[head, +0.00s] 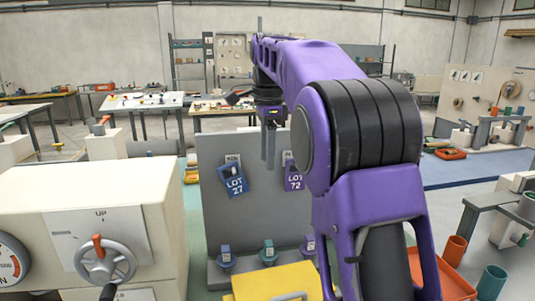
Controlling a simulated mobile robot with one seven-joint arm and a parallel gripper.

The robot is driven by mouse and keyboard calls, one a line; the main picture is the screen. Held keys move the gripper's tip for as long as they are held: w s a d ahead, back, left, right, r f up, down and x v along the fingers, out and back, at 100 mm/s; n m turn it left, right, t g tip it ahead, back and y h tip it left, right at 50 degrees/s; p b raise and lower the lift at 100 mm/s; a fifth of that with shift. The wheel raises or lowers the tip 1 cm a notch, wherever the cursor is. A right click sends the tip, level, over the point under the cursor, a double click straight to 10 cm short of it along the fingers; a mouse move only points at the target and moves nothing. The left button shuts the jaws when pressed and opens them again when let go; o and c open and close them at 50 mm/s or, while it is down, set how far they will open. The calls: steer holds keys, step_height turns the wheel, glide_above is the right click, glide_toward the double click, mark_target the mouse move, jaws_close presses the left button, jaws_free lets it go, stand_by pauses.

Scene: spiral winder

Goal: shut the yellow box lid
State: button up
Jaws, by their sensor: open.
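A yellow box lid (262,283) with a grey handle shows at the bottom centre of the head view. It is cut off by the lower edge, and part of it is close to my arm in the picture. I cannot tell how far the lid stands open, and the box body is hidden. My gripper (268,163) points down, well above and beyond the yellow lid, in front of the grey panel's top edge. It is open and holds nothing that I can see.
A grey panel (218,200) carries blue and purple LOT tags, with several small coloured knobs on the ledge below. A cream machine (60,190) with a handwheel (105,262) stands at left. An orange tray (455,285) and cups are at right. Workbenches stand behind.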

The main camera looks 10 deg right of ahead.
step_height(320, 180, up, 8)
steer(key=shift+s+f, duration=0.25)
stand_by(0.5)
